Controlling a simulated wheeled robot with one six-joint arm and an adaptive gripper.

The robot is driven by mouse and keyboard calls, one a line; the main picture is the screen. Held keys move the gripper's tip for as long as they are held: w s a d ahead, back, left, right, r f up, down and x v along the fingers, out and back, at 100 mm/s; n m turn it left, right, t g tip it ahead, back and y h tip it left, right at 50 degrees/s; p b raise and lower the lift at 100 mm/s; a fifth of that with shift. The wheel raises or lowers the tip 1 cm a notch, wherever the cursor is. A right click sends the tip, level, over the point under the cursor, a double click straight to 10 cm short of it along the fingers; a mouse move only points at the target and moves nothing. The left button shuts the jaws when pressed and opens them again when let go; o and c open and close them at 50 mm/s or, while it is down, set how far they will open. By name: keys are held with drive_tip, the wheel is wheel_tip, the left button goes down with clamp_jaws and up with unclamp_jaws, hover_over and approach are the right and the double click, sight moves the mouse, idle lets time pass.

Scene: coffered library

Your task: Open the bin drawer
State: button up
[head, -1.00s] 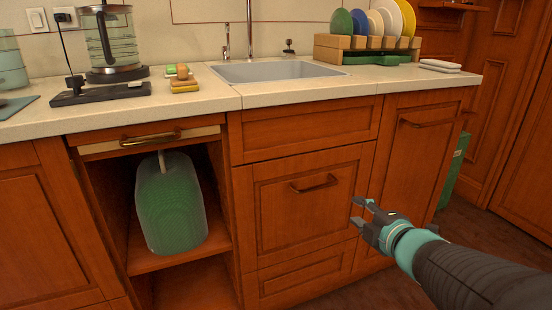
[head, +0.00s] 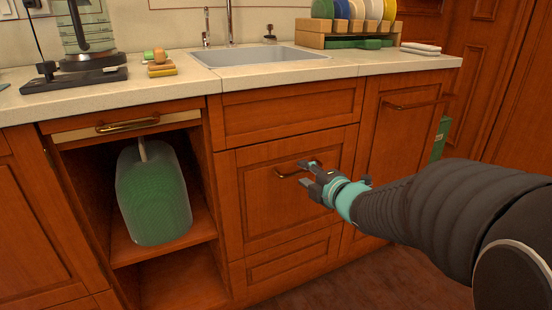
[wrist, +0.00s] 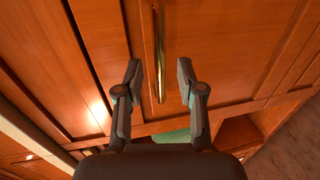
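The drawer front (head: 262,200) below the sink is a wooden panel, shut flush with the cabinet, with a brass bar handle (head: 289,172). My gripper (head: 306,172) is at the right part of this handle in the head view. In the wrist view, my gripper (wrist: 160,85) is open, with one finger on each side of the brass handle (wrist: 158,50). The handle runs lengthwise between the fingers, with gaps to both. Neither finger visibly touches it. The right end of the handle is partly hidden by my gripper in the head view.
Left of the drawer is an open cubby (head: 185,275) holding a green translucent container (head: 155,200). A narrow drawer front (head: 290,110) lies above and another panel (head: 290,260) below. A cabinet door with a handle (head: 418,105) stands to the right. The counter (head: 120,98) overhangs above.

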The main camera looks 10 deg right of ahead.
drive_tip(key=shift+x, duration=1.35)
clamp_jaws()
